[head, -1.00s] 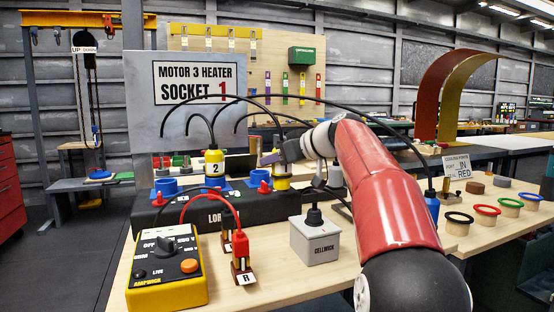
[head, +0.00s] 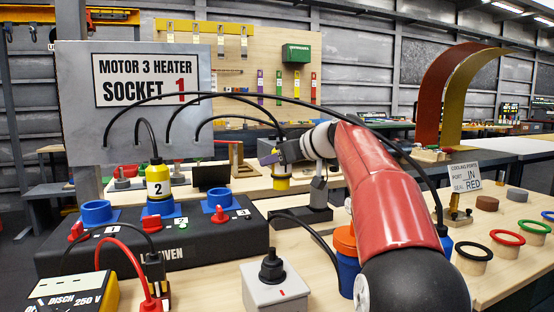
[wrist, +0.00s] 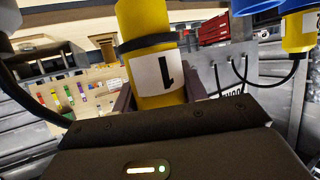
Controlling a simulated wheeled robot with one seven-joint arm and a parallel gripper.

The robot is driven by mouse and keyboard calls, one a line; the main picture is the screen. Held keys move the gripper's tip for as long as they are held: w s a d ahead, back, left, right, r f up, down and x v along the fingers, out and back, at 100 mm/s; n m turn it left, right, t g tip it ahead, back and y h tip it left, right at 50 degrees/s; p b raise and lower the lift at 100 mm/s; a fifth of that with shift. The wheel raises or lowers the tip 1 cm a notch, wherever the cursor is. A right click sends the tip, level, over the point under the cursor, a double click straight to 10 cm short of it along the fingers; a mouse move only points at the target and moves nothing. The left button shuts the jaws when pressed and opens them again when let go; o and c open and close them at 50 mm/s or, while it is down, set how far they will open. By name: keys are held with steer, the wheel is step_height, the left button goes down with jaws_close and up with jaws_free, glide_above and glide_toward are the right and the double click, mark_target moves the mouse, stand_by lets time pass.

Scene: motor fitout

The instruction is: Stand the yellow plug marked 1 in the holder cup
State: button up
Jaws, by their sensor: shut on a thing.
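My gripper (head: 281,164) is shut on the yellow plug marked 1, which hangs below the fingers (head: 281,184). In the wrist view the plug (wrist: 155,70) shows its white label and a dark band. In the head view it appears right of the black socket box (head: 170,240), apart from it. A blue cup-like thing with an orange top (head: 346,268) stands partly behind my red arm; I cannot tell if it is the holder cup. The yellow plug marked 2 (head: 158,182) stands upright in the box's middle blue socket.
Empty blue sockets (head: 97,212) flank plug 2, with red switches beside them. A grey box with a black knob (head: 274,285) stands in front. Black cables arc from the grey sign panel (head: 190,135). Coloured rings (head: 507,240) line the table at right.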

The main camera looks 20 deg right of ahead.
mark_target(278, 185)
steer(key=shift+f+b, duration=0.55)
steer(key=shift+f, duration=2.25)
steer(key=shift+s+b, duration=0.15)
steer(key=shift+b, duration=0.75)
steer(key=shift+f+b, duration=0.65)
